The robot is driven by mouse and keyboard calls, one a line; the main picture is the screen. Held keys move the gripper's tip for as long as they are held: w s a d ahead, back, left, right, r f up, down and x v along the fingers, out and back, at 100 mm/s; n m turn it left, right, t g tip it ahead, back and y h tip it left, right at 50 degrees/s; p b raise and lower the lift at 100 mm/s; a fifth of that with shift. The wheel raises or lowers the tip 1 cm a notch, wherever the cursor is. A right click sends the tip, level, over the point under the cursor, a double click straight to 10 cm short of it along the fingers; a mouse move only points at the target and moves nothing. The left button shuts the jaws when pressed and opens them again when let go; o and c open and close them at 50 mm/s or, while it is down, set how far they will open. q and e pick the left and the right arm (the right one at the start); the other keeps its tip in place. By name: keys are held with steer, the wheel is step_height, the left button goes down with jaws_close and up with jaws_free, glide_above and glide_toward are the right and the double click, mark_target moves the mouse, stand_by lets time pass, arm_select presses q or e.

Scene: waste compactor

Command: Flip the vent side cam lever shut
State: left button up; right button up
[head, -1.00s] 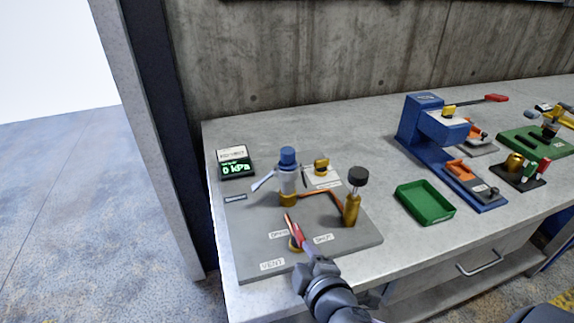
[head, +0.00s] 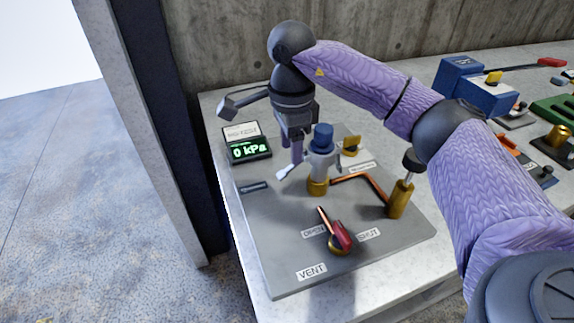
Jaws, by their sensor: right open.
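The coupling (head: 320,160) stands upright on the grey panel, with a blue cap and a brass base. A pale cam lever (head: 286,173) sticks out from its left side, slanting down to the left. My right gripper (head: 296,157) points down from above, its open fingers close to this lever, at the coupling's left. I cannot tell whether they touch it. The fingers hide part of the lever's root. No lever shows clearly on the coupling's right side. My left gripper is out of view.
A red-handled vent valve (head: 341,235) sits in front, between labels. A brass post (head: 401,198) with a dark knob stands at the right. A gauge (head: 247,146) reading 0 kPa is at the left. A blue press (head: 470,88) stands farther right, partly behind my arm.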

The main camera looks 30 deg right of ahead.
mark_target(290, 166)
step_height(290, 166, down, 5)
steer(key=shift+r+b, duration=0.1)
steer(key=shift+b, duration=0.35)
jaws_close()
